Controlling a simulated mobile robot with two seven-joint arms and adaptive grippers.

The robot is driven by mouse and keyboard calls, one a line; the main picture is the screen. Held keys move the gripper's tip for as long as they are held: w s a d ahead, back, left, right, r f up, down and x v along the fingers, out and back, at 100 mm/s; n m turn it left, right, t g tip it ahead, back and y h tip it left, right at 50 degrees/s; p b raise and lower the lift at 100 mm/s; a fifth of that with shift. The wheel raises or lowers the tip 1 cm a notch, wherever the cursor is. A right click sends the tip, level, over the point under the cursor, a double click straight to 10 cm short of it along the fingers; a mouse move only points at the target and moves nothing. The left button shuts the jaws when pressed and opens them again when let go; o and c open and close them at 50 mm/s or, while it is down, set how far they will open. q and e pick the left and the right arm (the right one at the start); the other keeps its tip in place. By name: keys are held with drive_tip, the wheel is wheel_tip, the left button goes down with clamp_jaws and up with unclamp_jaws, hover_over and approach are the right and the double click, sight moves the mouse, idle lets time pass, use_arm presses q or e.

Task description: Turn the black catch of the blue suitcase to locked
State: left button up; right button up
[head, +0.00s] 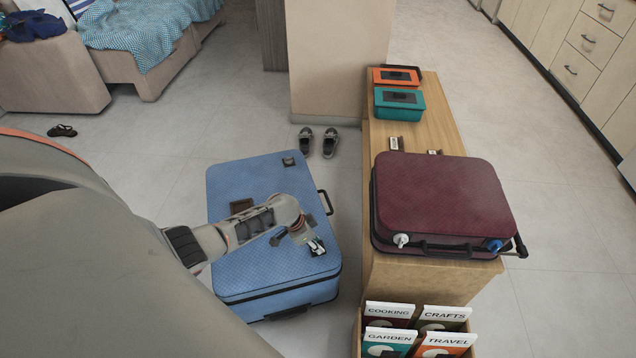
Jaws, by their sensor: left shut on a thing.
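The blue suitcase (245,180) lies flat on the floor, shut, with a black side handle (326,202) facing the bench. One small dark catch (289,161) sits near its far right corner. My left arm reaches over the suitcase from the left. My left gripper (314,243) is at the near right part of the lid, shut on the black catch (318,249) there. The fingers partly cover this catch, so how far it is turned cannot be told. My right gripper is not in view.
A wooden bench (432,116) stands close on the right, carrying a maroon suitcase (440,195), a teal box (399,104) and an orange box (396,76). A rack of labelled cards (416,326) is at the near end. Grey shoes (330,142) lie beyond.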

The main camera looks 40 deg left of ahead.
use_arm(q)
drive_tip(key=shift+s+f+m, duration=0.1)
drive_tip(key=shift+m, duration=0.4)
drive_tip(key=o, duration=1.1)
drive_tip(key=v, duration=1.2)
